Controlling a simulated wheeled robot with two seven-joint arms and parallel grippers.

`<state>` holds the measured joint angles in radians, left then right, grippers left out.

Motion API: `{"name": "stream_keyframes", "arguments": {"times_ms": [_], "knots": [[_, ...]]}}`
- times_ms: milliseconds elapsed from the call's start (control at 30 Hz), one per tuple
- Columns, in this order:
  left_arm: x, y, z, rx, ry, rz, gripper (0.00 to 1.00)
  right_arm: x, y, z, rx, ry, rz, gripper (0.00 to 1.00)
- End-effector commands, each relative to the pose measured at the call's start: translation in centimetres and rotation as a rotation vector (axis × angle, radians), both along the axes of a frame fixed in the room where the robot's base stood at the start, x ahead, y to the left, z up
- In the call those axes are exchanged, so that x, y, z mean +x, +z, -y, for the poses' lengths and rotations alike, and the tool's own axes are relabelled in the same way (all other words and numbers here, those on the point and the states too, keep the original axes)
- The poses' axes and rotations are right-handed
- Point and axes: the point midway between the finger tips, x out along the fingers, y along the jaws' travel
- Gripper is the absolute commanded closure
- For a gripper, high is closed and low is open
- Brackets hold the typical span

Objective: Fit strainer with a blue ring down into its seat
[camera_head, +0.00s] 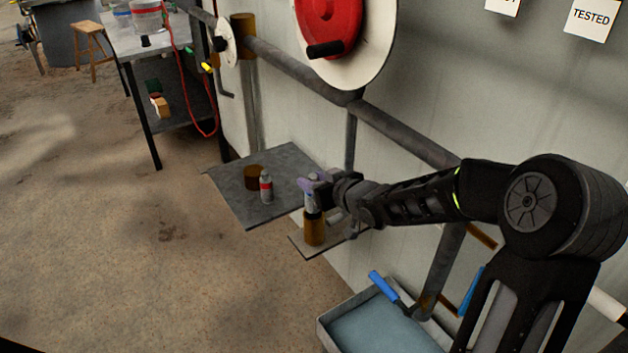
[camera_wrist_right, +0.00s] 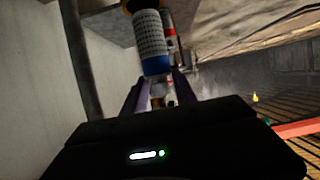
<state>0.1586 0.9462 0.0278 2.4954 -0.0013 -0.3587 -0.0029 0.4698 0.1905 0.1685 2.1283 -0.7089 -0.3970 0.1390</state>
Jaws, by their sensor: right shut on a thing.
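The strainer with a blue ring (camera_wrist_right: 152,42) is a pale perforated cylinder with the blue band at its end nearest my gripper. My right gripper (camera_wrist_right: 160,90) is shut on its narrow end, with a purple finger on each side. In the head view the right gripper (camera_head: 314,184) is above a brown upright cylinder (camera_head: 314,232), apparently the seat, and the strainer (camera_head: 311,203) is between them. The strainer looks roughly upright and in line with this cylinder. I cannot tell whether its lower end is inside. My left gripper is not in view.
A red-banded strainer (camera_head: 266,189) and a brown cup (camera_head: 254,178) stand on a grey shelf (camera_head: 232,201) to the left. The brown cylinder stands on a small plate (camera_head: 301,245). A tray (camera_head: 330,333) with a blue-handled tool (camera_head: 384,286) lies below. A pipe (camera_head: 395,128) runs along the wall.

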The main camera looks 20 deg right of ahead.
Motion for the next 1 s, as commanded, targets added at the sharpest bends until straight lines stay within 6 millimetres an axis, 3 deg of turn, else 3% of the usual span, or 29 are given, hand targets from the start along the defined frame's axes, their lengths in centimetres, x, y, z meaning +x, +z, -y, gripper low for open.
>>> {"name": "stream_keyframes", "arguments": {"times_ms": [1000], "knots": [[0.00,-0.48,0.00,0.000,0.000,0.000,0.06,-0.33,-0.59,0.01,-0.001,0.000,0.002,1.00]]}}
